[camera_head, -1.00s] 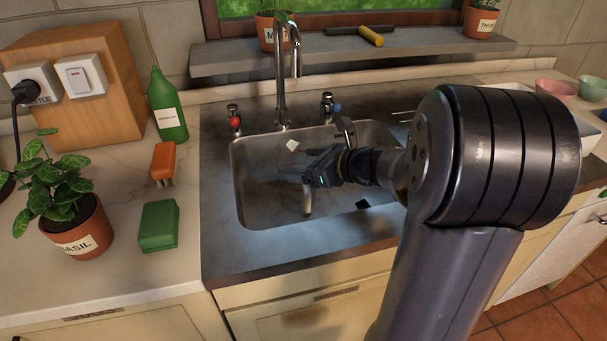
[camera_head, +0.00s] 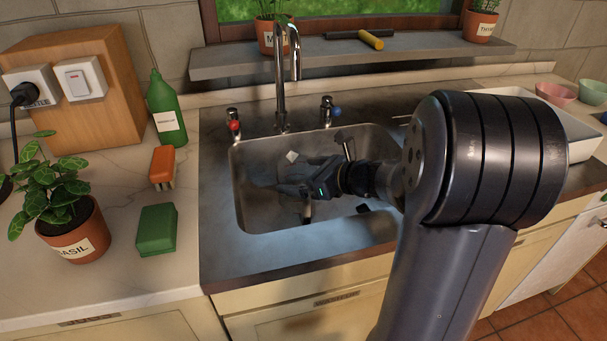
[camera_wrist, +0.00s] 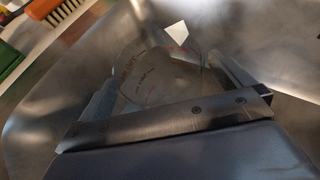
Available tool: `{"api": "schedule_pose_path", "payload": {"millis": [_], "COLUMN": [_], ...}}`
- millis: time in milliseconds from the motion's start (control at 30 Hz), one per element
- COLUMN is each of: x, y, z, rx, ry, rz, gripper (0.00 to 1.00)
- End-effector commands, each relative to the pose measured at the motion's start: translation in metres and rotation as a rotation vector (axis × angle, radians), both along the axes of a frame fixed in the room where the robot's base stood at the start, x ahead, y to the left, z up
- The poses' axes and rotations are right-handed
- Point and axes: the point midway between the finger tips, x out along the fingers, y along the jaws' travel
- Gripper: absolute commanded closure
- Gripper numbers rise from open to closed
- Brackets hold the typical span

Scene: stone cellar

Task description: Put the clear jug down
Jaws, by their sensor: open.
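The clear jug (camera_wrist: 150,85) is see-through with red markings. In the wrist view it lies between the two spread fingers of my gripper (camera_wrist: 165,68). The fingers are open on either side of it; I cannot tell whether either touches it. In the head view my gripper (camera_head: 292,186) is low inside the metal sink (camera_head: 255,222), and the jug is too faint to outline there. A small white patch (camera_head: 292,156) shows by the gripper and also in the wrist view (camera_wrist: 177,32), at the jug's edge. The jug's base is hidden.
The tap (camera_head: 281,90) rises behind the sink, between red (camera_head: 233,126) and blue (camera_head: 326,108) knobs. A white tray (camera_head: 572,140) is right.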

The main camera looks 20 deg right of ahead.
Motion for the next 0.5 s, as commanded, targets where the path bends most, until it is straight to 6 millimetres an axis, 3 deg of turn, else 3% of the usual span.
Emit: {"api": "schedule_pose_path", "payload": {"millis": [167, 500], "x": [-0.008, -0.056], "y": [-0.009, -0.049], "z": [0.010, 0.035], "rx": [-0.001, 0.000], "ry": [-0.002, -0.002], "rz": [-0.005, -0.006], "gripper": [0.00, 0.00]}}
